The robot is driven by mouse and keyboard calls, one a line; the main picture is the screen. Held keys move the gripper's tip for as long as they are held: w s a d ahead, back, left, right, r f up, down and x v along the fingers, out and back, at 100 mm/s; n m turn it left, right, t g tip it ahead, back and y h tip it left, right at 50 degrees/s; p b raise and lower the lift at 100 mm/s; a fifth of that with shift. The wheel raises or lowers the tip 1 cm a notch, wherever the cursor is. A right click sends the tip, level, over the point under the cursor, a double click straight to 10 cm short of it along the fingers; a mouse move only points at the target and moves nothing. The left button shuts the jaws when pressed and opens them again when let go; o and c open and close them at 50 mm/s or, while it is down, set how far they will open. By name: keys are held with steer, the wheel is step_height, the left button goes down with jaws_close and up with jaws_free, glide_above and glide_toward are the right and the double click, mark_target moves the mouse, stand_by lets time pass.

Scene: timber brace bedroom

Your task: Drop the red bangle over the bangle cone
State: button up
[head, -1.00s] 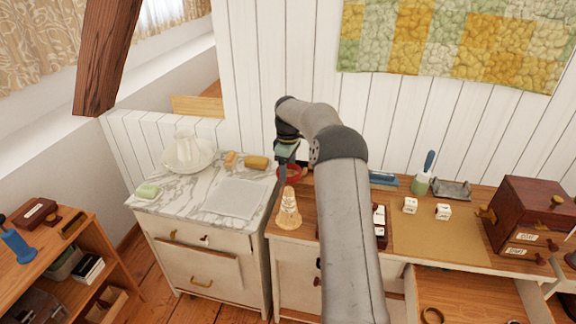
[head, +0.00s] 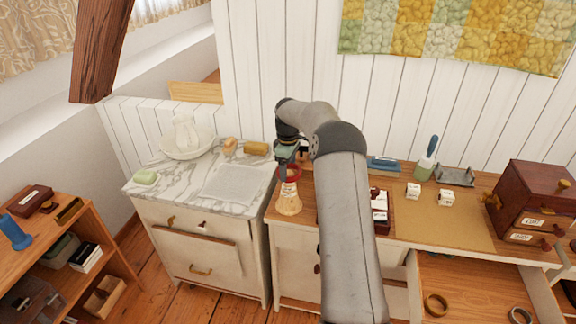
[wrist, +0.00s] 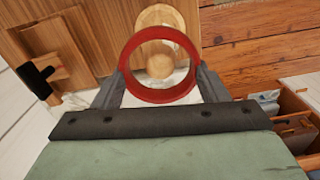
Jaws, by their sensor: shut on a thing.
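The red bangle (head: 289,172) is held in my gripper (head: 287,162). In the wrist view the bangle (wrist: 125,68) sits between the two grey fingertips of my gripper (wrist: 160,84), which press on its sides. The pale wooden bangle cone (head: 289,203) stands upright at the left front of the wooden worktop. In the head view the bangle appears at the cone's top. In the wrist view part of the cone (wrist: 158,62) shows through the ring, and its rounder pale part lies beyond. I cannot tell whether the tip is inside the ring.
A marble-topped cabinet (head: 165,192) with a basin (head: 187,143) stands to the left. Right of the cone are a dark case (head: 380,222), small white blocks (head: 413,191) and a red-brown chest (head: 535,205). An open drawer (head: 470,285) juts out at right front.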

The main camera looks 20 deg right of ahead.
steer(key=o, duration=1.1)
steer(key=shift+c, duration=0.2)
step_height(320, 180, up, 17)
steer(key=shift+r+b, duration=0.2)
steer(key=shift+b, duration=0.25)
